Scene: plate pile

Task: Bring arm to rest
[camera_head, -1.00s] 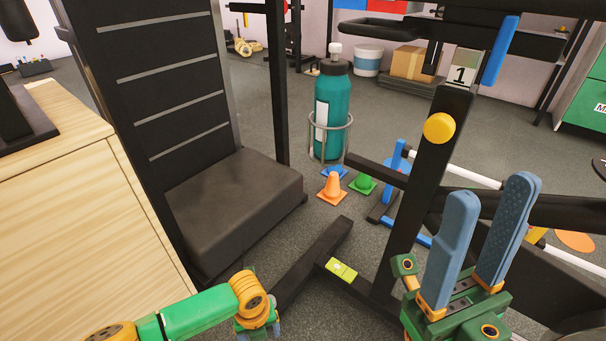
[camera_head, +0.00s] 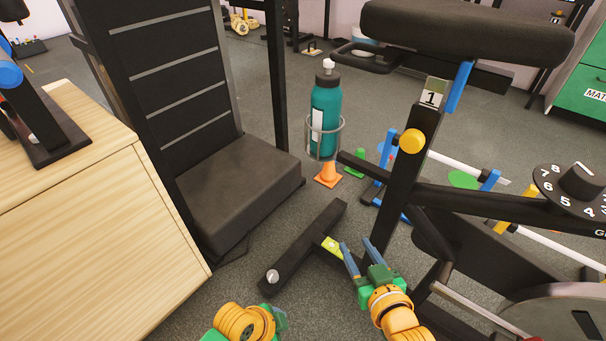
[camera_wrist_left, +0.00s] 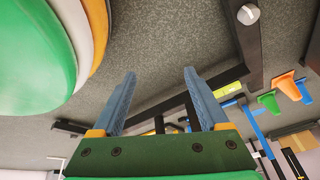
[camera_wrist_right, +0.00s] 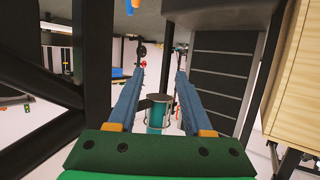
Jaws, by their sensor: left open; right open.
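My right gripper (camera_head: 357,243) is low in the middle of the head view, its two blue fingers apart, in front of the exercise bike's dark frame. In the right wrist view my right gripper (camera_wrist_right: 160,72) is open with nothing between its fingers. The teal bottle (camera_wrist_right: 155,116) shows beyond them, apart from them. My left arm shows at the bottom edge of the head view, its gripper mostly hidden. In the left wrist view my left gripper (camera_wrist_left: 160,71) is open and empty above the grey floor.
The bike frame (camera_head: 398,190) stands close to my right gripper. The bottle (camera_head: 325,112) sits in a wire holder, with an orange cone (camera_head: 328,174) below. A wooden cabinet (camera_head: 90,210) fills the left, beside a black padded block (camera_head: 232,185). Floor between block and bike is partly open.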

